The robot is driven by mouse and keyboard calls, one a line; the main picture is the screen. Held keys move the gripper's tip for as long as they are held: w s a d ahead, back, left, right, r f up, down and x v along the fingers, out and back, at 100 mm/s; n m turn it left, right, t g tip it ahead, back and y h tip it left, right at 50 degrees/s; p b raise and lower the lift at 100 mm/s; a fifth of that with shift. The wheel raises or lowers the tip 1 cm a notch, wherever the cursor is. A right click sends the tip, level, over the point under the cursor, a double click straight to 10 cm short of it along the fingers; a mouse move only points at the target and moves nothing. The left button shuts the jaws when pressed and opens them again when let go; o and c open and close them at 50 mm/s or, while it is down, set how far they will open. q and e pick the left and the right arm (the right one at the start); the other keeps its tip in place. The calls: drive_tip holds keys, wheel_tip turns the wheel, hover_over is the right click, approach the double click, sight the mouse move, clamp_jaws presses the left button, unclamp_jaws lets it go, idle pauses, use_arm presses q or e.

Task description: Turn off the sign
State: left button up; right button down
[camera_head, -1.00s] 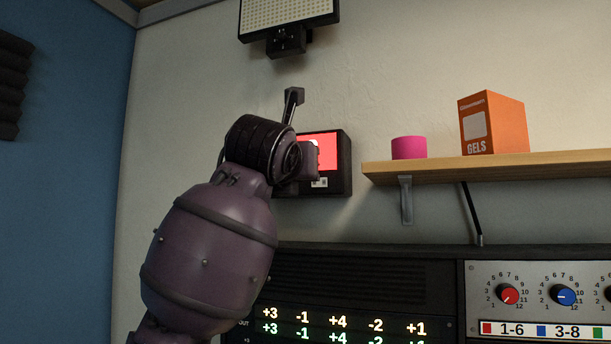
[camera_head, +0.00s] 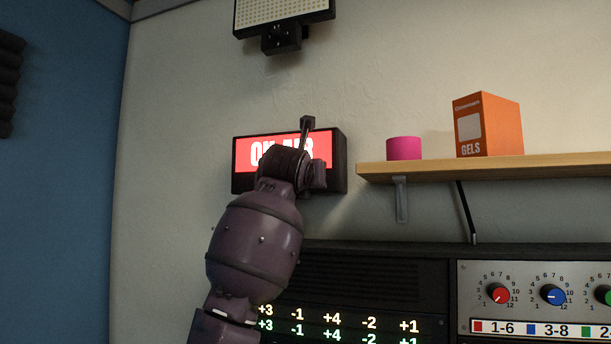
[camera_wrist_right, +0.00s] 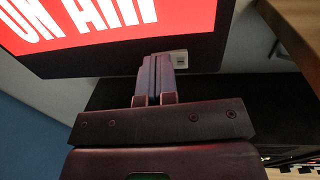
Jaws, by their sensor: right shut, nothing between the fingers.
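The sign (camera_head: 245,150) is a black box on the wall with a lit red face and white "ON AIR" lettering, partly covered by my right arm. Its red face (camera_wrist_right: 110,20) and black frame fill the top of the right wrist view. A small pale plate (camera_wrist_right: 180,58), perhaps a switch, sits on the frame's lower part; my arm hides it in the head view. My right gripper (camera_wrist_right: 155,75) is shut and empty, its fingertips just beside the plate. I cannot tell whether they touch. My left gripper is not in view.
A wooden shelf (camera_head: 560,168) right of the sign holds a pink roll (camera_head: 404,148) and an orange box (camera_head: 488,125). A black equipment rack (camera_head: 360,280) with knobs stands below. A light panel (camera_head: 285,14) hangs above. The wall between sign and light panel is clear.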

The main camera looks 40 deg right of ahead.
idle(0.4)
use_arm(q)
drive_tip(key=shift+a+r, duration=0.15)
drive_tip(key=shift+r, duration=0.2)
use_arm(e)
drive_tip(key=shift+w+d+r+m+g+h, duration=0.1)
drive_tip(key=shift+w+r+m+g+h, duration=0.15)
drive_tip(key=shift+m+g+h, duration=0.3)
